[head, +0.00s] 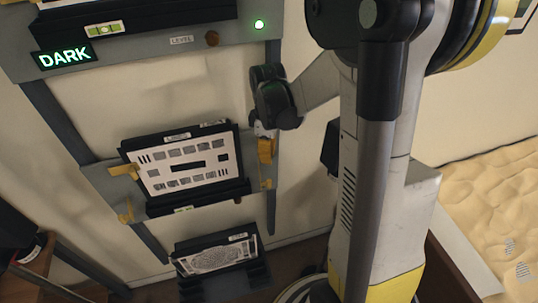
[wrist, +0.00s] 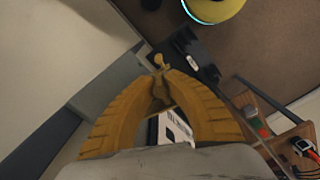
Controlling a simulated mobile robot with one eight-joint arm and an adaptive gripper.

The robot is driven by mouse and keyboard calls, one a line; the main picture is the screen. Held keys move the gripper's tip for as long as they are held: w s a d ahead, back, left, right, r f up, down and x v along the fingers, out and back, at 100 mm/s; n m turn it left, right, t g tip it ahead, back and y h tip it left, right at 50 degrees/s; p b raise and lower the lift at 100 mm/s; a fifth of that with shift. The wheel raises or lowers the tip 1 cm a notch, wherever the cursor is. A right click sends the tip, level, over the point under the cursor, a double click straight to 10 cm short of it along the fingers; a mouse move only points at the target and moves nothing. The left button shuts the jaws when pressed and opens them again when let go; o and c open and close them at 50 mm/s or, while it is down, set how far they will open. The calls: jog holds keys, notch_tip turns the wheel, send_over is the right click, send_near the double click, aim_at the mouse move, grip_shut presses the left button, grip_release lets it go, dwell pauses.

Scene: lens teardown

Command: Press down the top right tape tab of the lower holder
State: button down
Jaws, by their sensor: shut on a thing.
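The lower holder (head: 160,209) is a grey rail on the wall with a dark-framed white chart plate (head: 212,163) on it. Yellow tabs show at its top left (head: 124,170), bottom left (head: 126,213) and bottom right (head: 266,184). My gripper (head: 265,152) is at the holder's top right corner, its yellow fingers pointing down. In the wrist view the fingers (wrist: 160,85) close together at their tips, beside the plate edge (wrist: 176,130). The top right tape tab is hidden by the fingers. The bottom right tab (wrist: 159,62) shows just beyond the fingertips.
An upper holder with a lit DARK sign (head: 65,56) and a green light (head: 259,24) is above. Another dark-framed plate (head: 218,257) stands in a low rack beneath the lower holder. A wooden shelf (wrist: 262,105) with small items is at the right in the wrist view.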

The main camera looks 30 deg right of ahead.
jog(key=w+a+m+b, duration=0.2)
jog(key=w+a+m, duration=0.2)
jog(key=m, duration=0.8)
jog(key=shift+w+a, duration=0.35)
jog(key=shift+a, duration=0.75)
jog(key=c, duration=1.4)
grip_release()
jog(key=shift+a, duration=0.1)
